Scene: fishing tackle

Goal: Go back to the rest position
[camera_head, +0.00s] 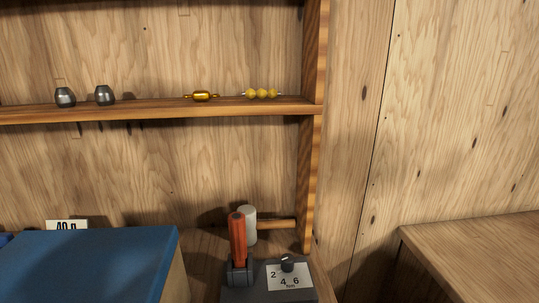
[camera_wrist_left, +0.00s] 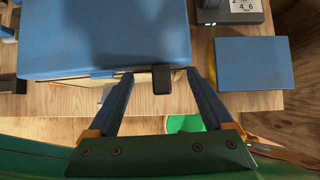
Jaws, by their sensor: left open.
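My left gripper (camera_wrist_left: 161,74) shows in the left wrist view only. Its two blue-grey fingers are spread apart with nothing gripped. The fingertips lie at the front edge of a large blue-topped box (camera_wrist_left: 100,35), one on each side of a small dark tab (camera_wrist_left: 161,80) at that edge. I cannot tell whether they touch the box. The blue top also shows at the lower left of the head view (camera_head: 90,265). Neither arm shows in the head view, and my right gripper is in neither view.
A wooden shelf (camera_head: 160,109) holds two grey weights (camera_head: 65,97) (camera_head: 104,95), a gold lure (camera_head: 201,96) and yellow beads (camera_head: 262,94). A dark dial unit (camera_head: 268,294) holds an orange-red handle (camera_head: 238,238).

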